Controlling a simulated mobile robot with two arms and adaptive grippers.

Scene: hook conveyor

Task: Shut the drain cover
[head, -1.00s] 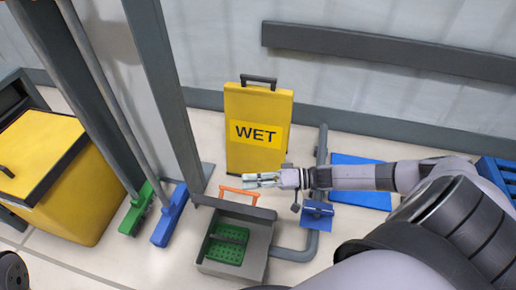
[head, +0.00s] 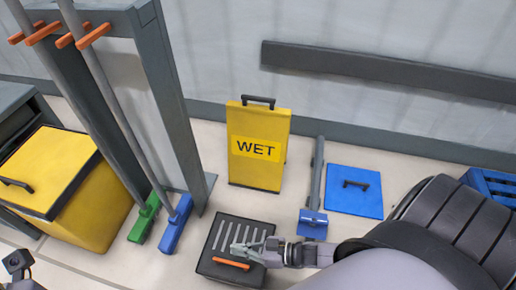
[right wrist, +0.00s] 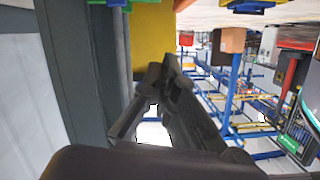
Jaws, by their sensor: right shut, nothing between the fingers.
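The drain cover (head: 249,232) is a dark slotted plate lying flat over the drain box (head: 228,280) in the head view. Its orange handle (head: 231,264) is on the near side. My right gripper (head: 240,249) is shut and empty, over the cover just beyond the handle. I cannot tell whether its fingers touch the cover. Its dark fingers also show in the right wrist view (right wrist: 163,85), where no cover can be made out. A dark part of my left arm (head: 18,264) shows at the lower left edge, with its fingers not clear.
A yellow WET sign (head: 258,147) stands behind the drain. Blue and green brush heads (head: 176,224) (head: 144,218) stand to the left, beside a grey post (head: 178,110) and yellow bin (head: 50,190). A blue floor plate (head: 354,192) and a pipe (head: 317,170) are to the right.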

